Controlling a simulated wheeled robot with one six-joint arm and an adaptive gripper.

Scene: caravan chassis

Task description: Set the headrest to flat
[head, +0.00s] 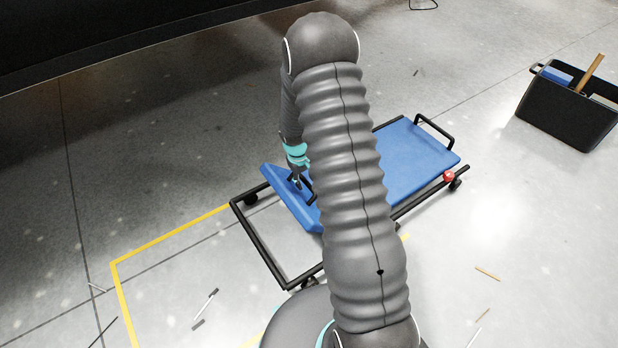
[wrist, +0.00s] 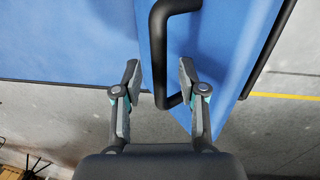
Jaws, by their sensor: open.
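The blue headrest (head: 287,204) is at the left end of a low creeper with a blue pad (head: 417,160). It looks tilted relative to the pad; my arm hides the joint between them. The headrest (wrist: 228,50) fills the right of the wrist view, with a black loop handle (wrist: 158,45) on its face. My gripper (head: 298,184) is over the headrest. In the wrist view my gripper (wrist: 160,82) is open, with one finger on each side of the handle's bar. I see no clear grip on it.
The creeper's black frame (head: 262,246) sticks out past the headrest. A red knob (head: 449,176) is on its right side. A black tote (head: 566,112) with tools stands at far right. Small sticks lie on the floor. A dark body overhangs at top left.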

